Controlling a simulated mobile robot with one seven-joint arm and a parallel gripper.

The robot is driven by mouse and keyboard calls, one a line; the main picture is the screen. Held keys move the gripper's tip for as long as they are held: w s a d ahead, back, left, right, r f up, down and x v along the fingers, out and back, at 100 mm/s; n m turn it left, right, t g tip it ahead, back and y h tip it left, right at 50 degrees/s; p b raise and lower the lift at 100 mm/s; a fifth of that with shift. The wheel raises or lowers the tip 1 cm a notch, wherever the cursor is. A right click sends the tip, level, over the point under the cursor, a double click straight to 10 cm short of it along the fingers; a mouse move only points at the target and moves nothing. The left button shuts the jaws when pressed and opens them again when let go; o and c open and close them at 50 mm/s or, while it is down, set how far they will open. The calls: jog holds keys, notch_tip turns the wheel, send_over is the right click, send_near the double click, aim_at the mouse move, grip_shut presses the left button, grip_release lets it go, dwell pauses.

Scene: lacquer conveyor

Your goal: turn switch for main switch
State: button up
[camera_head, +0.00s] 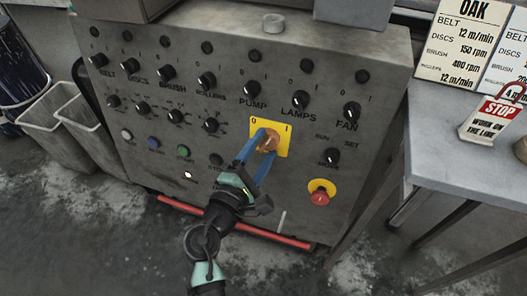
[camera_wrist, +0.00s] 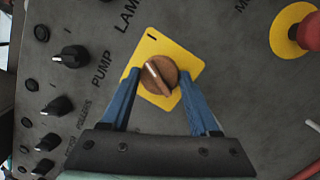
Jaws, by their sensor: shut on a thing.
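The main switch is a round orange-brown knob (camera_head: 270,139) on a yellow plate (camera_head: 284,126) marked 0 at left and 1 at right, in the middle of the grey panel. In the wrist view the knob (camera_wrist: 158,74) has a pale line running from upper left to lower right. The mark 1 shows above it on the plate there; the 0 is hidden. My gripper (camera_head: 265,143) has its blue fingers shut on the knob, one on each side. In the wrist view the fingers (camera_wrist: 160,80) flank the knob.
The grey panel (camera_head: 225,62) carries rows of black knobs and coloured buttons. A red emergency button (camera_head: 320,197) sits right of and below the switch.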

jog(key=shift+m+g+b, duration=0.45)
jog(key=shift+m+g, duration=0.05)
jog(key=shift+m, duration=1.6)
jog(key=o, duration=1.4)
jog(key=shift+s+a, duration=0.1)
jog(key=p+v, duration=0.2)
jog(key=v, duration=1)
jog(key=shift+s+a+p, duration=0.25)
jog(key=shift+a+p, duration=0.15)
